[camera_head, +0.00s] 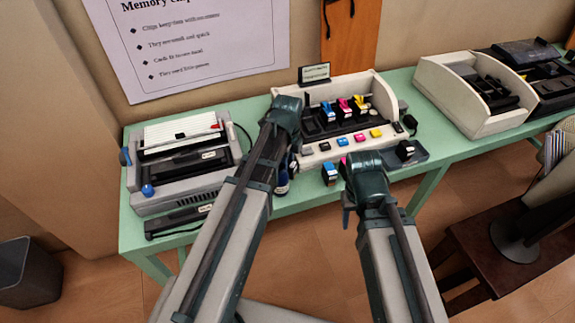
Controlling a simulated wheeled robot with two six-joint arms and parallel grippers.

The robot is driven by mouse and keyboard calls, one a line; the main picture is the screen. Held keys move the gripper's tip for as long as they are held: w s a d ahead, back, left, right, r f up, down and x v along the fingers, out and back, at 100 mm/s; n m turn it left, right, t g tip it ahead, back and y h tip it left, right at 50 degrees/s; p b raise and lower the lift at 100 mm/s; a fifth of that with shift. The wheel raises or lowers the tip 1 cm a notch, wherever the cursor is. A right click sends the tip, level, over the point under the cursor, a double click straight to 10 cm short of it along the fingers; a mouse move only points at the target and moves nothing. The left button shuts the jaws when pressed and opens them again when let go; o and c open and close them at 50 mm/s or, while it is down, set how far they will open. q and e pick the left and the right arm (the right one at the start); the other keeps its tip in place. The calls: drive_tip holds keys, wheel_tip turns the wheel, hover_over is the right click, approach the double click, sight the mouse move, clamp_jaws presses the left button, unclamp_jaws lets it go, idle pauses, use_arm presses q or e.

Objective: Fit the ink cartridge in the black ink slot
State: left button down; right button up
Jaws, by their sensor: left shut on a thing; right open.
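The open cream printer (366,83) stands on the green table. Cyan (328,111), magenta (344,106) and yellow (360,102) cartridges stand in its carriage, with a dark space to their left partly behind my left gripper. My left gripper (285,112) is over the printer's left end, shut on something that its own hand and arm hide. My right gripper (364,168) is open, in front of the printer at the table's front edge. A black cartridge (405,150) sits on a dark tray to its right. A cyan-labelled cartridge (330,173) stands to its left.
A grey binding machine (180,160) is at the left, with a dark bar (178,222) in front. A dark bottle (282,183) is partly behind my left arm. A cream open-topped case (472,95) stands further right. A stool (500,240) is at the lower right.

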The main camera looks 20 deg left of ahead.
sight(291, 168)
use_arm(q)
wheel_tip(291, 168, up, 4)
drive_tip(key=p, duration=0.3)
drive_tip(key=shift+p, duration=0.35)
drive_tip(key=shift+s+d+f+b, duration=0.3)
drive_tip(key=shift+s+d, duration=0.45)
drive_tip(key=shift+d, duration=0.05)
drive_tip(key=s+d+r+p, duration=0.1)
drive_tip(key=s+d, duration=0.7)
drive_tip(key=d, duration=0.3)
drive_tip(key=shift+s+r, duration=0.15)
